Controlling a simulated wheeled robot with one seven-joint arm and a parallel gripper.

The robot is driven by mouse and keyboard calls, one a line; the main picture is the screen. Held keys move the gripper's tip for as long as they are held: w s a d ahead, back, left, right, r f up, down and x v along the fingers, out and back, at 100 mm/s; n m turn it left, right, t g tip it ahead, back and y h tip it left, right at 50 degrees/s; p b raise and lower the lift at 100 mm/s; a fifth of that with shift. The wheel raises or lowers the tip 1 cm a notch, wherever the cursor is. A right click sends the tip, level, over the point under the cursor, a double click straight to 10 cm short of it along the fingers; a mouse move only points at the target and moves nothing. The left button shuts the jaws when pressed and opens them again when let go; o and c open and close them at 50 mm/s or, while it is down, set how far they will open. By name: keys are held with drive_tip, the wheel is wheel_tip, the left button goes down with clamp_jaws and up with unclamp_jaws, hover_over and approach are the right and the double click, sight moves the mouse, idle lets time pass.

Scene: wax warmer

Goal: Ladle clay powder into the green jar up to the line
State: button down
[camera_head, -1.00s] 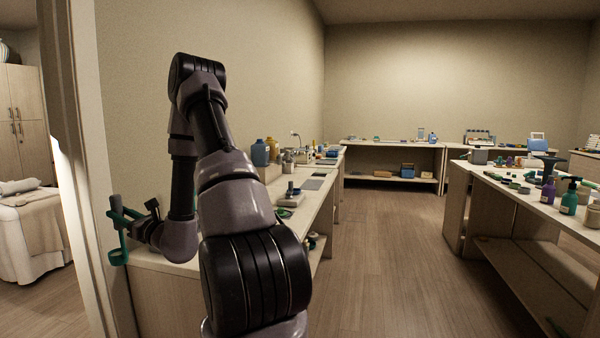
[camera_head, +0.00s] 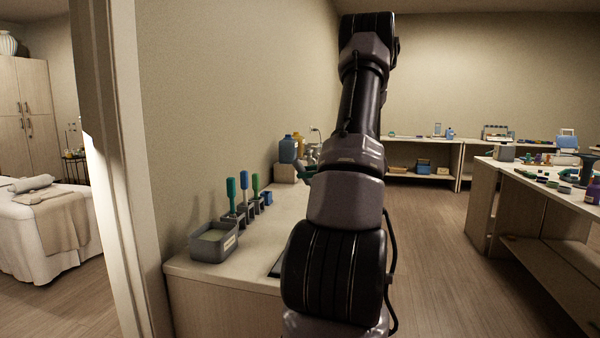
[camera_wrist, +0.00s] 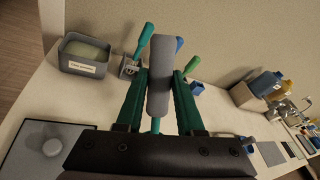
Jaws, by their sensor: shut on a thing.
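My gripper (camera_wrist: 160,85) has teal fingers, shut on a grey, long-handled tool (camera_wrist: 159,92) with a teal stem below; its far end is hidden. I cannot make out the green jar.
Teal (camera_head: 231,192), blue (camera_head: 244,186) and green (camera_head: 255,186) handled tools stand in small grey holders along the wall. A grey mat or plate (camera_wrist: 25,155) with a round pale knob lies near the front. Blue and yellow bottles (camera_head: 288,148) stand farther back.

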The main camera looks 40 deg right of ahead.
sight(306, 182)
drive_tip(key=shift+f, duration=0.65)
wheel_tip(306, 182, down, 2)
drive_tip(key=shift+a+f, duration=0.1)
drive_tip(key=shift+f, duration=0.15)
drive_tip(key=w+a+f+n+g+h, duration=0.3)
drive_tip(key=a+f, duration=0.1)
drive_tip(key=a, duration=0.1)
drive_tip(key=shift+w, duration=0.35)
drive_tip(key=shift+a, duration=0.1)
idle(1.1)
drive_tip(key=shift+w+a+f+n+g+h, duration=0.15)
drive_tip(key=shift+a+f+n+g+h, duration=0.1)
drive_tip(key=shift+a+f+h, duration=0.35)
drive_tip(key=shift+w+a+f+n+g+h, duration=0.15)
drive_tip(key=shift+a+f+n+g+h, duration=0.15)
drive_tip(key=shift+f+h, duration=0.35)
drive_tip(key=shift+f, duration=0.15)
idle(0.4)
